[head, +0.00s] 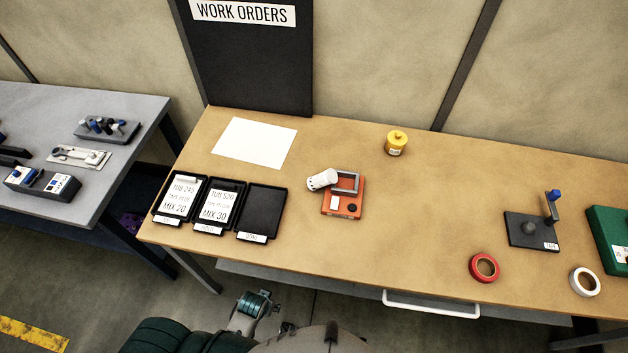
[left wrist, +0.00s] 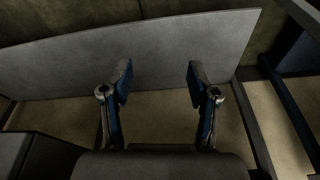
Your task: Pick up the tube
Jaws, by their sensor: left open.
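A white cylinder (head: 322,179), which looks like the tube, lies tilted against the upper left corner of an orange device (head: 343,200) on the tan workbench (head: 400,240). My left gripper shows in the left wrist view (left wrist: 158,82), with its two blue-padded fingers spread apart and nothing between them. In the head view, part of my left arm shows low in front of the bench, short of its front edge and well away from the cylinder. My right gripper is not in view.
Black trays with cards (head: 179,219) stand left of the device, beside an empty black tray (head: 262,210). A yellow container (head: 396,143) stands behind. Red tape (head: 484,267), white tape (head: 585,281) and a dark stand (head: 530,232) are at right. The bench's middle is clear.

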